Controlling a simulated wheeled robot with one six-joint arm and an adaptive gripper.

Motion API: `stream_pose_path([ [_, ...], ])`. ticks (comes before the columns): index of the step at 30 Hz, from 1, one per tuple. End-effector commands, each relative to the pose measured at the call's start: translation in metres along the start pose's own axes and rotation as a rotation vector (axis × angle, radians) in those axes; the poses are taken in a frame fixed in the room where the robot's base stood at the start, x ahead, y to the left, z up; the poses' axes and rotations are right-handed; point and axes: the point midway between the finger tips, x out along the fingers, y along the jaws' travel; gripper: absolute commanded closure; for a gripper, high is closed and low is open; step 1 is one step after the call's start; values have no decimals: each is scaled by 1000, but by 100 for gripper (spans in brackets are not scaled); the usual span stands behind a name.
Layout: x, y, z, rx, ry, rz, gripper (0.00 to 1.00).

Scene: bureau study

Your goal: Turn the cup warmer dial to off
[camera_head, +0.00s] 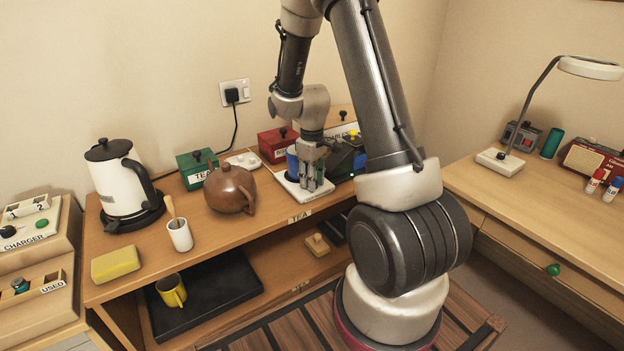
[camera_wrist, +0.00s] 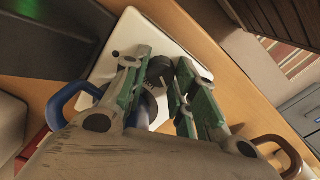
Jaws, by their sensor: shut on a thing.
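The cup warmer is a white, flat plate (camera_head: 291,188) on the wooden counter. It also shows in the wrist view (camera_wrist: 138,33). Its dark round dial (camera_wrist: 158,72) sits between my fingertips in the wrist view. My gripper (camera_head: 315,184) points down over the front of the warmer and is shut on the dial; its fingers (camera_wrist: 160,76) partly cover the knob. A blue cup (camera_head: 292,160) stands on the warmer behind the fingers. Its handle (camera_wrist: 66,98) shows in the wrist view. I cannot read the dial's setting, and in the head view my fingers hide the dial.
A brown teapot (camera_head: 230,188) stands just left of the warmer. A green tea box (camera_head: 196,168) and a red box (camera_head: 277,144) stand behind. Dark and yellow items (camera_head: 352,150) are close at right. The kettle (camera_head: 121,180) is far left.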

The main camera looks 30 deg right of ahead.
Motion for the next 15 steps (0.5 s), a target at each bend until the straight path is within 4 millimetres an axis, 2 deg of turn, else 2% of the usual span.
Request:
stream_pose_path([
  [14, -1, 1, -1, -15, 3, 2, 96],
  [15, -1, 1, -1, -15, 3, 2, 69],
])
